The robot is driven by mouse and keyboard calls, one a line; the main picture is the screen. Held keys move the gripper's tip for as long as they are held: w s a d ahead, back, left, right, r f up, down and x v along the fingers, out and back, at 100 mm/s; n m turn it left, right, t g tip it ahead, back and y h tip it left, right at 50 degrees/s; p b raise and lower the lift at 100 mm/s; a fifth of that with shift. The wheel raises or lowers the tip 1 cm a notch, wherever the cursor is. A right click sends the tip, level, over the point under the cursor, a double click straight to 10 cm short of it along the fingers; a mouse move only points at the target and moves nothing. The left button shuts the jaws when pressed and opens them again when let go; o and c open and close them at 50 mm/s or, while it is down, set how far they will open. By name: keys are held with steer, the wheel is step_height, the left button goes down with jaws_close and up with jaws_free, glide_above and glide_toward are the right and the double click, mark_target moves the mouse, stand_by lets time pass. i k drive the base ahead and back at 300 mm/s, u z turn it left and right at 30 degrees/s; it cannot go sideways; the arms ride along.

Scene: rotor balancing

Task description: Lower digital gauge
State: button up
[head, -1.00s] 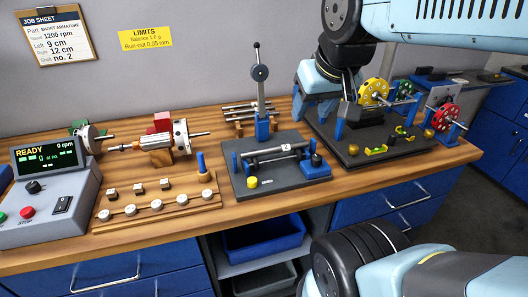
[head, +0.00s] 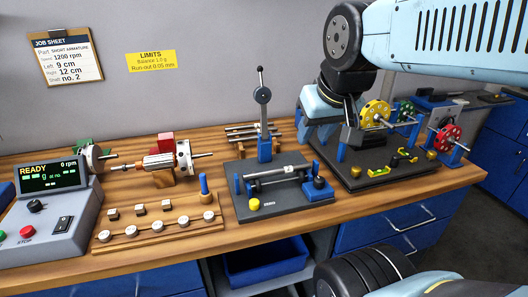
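A shaft (head: 278,174) lies across supports on that plate, well below the gauge head, with a clear gap. A yellow button marked ZERO (head: 254,204) is at the plate's front left. My gripper (head: 350,138) points down to the right of the gauge, over the rear left of another dark plate. Its fingers are too hidden to tell open or shut.
A balancing machine with a READY display (head: 47,176) is at the left. A wooden rack (head: 158,229) with small weights lies in front.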

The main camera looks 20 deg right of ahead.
mark_target(262, 95)
steer(key=u, duration=1.2)
steer(key=k, duration=1.5)
steer(key=z, duration=1.2)
steer(key=i, duration=1)
steer(key=u, duration=0.05)
